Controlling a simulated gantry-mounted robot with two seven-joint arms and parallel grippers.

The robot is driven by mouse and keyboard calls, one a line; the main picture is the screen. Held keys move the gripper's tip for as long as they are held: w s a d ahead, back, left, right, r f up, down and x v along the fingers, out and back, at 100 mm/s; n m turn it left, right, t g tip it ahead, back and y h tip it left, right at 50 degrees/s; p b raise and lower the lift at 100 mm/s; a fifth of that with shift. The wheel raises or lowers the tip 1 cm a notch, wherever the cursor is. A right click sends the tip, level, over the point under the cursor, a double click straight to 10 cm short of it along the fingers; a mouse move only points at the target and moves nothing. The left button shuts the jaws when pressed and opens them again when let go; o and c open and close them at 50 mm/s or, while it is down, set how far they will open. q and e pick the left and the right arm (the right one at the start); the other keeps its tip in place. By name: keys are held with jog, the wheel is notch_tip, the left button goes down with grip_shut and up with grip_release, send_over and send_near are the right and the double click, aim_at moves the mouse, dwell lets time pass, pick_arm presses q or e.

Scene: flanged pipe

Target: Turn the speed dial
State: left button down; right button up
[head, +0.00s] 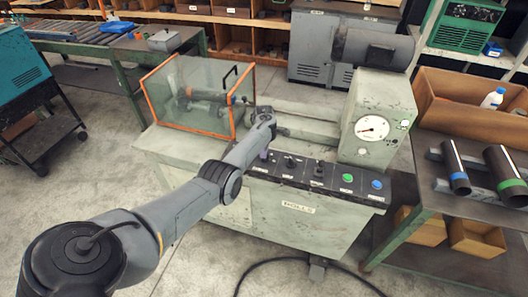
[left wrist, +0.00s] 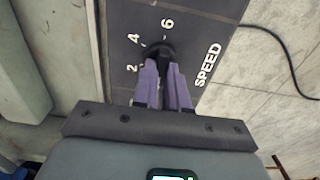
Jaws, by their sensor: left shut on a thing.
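The speed dial (left wrist: 158,47) is a small black knob on a dark panel, with white marks 2, 4 and 6 and the word SPEED beside it in the left wrist view. My left gripper (left wrist: 161,64) has its purple fingers closed on the dial from either side. The fingers hide part of the dial, so I cannot tell exactly where it points. In the head view my left gripper (head: 263,155) is at the left end of the machine's control panel (head: 330,184), and the dial is hidden there. My right gripper is not in view.
Other black knobs (head: 290,163), a green button (head: 347,178) and a blue button (head: 377,184) sit right of my gripper. An orange-framed clear guard (head: 187,126) stands behind and left. A gauge (head: 372,128) is at right. A table (head: 447,211) with pipes stands further right.

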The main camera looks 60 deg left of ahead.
pick_arm(q)
jog(key=shift+r+m, duration=0.1)
jog(key=shift+m, duration=0.3)
jog(key=shift+m+p, duration=0.55)
jog(key=shift+m, duration=0.05)
jog(key=shift+a+m+p, duration=0.1)
jog(key=shift+m+p, duration=0.4)
jog(key=shift+m, duration=0.7)
jog(key=m+p, duration=0.1)
jog(key=m, duration=0.3)
jog(key=shift+w, duration=0.1)
jog(key=shift+m, duration=1.7)
jog(key=shift+w, duration=0.1)
jog(key=c, duration=1.2)
grip_release()
jog(key=shift+o, duration=0.2)
